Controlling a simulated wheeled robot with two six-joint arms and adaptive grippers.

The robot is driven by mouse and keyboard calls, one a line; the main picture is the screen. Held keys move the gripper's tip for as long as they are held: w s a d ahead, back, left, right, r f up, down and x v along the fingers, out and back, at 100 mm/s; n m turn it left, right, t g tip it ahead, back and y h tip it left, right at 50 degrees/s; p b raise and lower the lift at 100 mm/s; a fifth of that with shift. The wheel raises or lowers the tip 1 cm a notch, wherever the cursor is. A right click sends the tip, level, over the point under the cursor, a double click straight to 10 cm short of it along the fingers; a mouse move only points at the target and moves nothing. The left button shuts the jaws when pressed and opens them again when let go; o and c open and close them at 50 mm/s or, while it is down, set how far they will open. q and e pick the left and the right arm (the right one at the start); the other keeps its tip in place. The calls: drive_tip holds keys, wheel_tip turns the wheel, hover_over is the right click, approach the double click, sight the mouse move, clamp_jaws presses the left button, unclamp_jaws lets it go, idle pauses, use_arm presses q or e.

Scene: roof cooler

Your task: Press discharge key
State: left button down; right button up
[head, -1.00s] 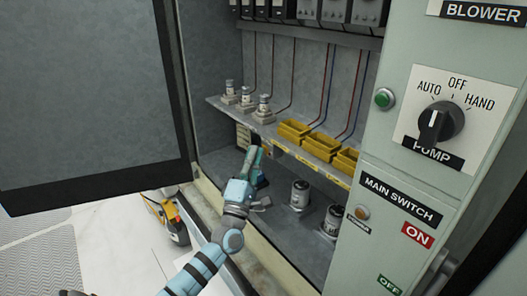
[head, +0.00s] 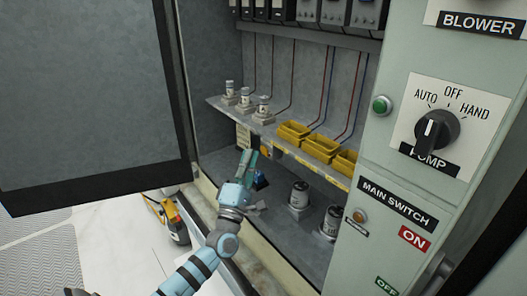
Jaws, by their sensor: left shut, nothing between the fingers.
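My left gripper (head: 247,158) reaches into the open cabinet, below the left part of the shelf. Its fingers are closed with nothing between them and point toward the back. Whether the fingertips touch anything is unclear. My right gripper is not in view.
The shelf (head: 225,110) carries several fuse-like posts and yellow bins (head: 293,132). Two grey cylinders (head: 299,195) stand on the cabinet floor, right of my gripper. The open door (head: 90,90) is on the left. A switch panel (head: 395,150) with a pump knob (head: 437,131) bounds the right.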

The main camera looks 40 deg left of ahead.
use_arm(q)
drive_tip(key=s+p, duration=0.1)
drive_tip(key=s, duration=0.1)
drive_tip(key=s+a+p, duration=0.1)
drive_tip(key=s, duration=0.1)
drive_tip(key=shift+s+a, duration=0.2)
drive_tip(key=shift+s, duration=0.2)
drive_tip(key=shift+w+d, duration=0.1)
idle(0.6)
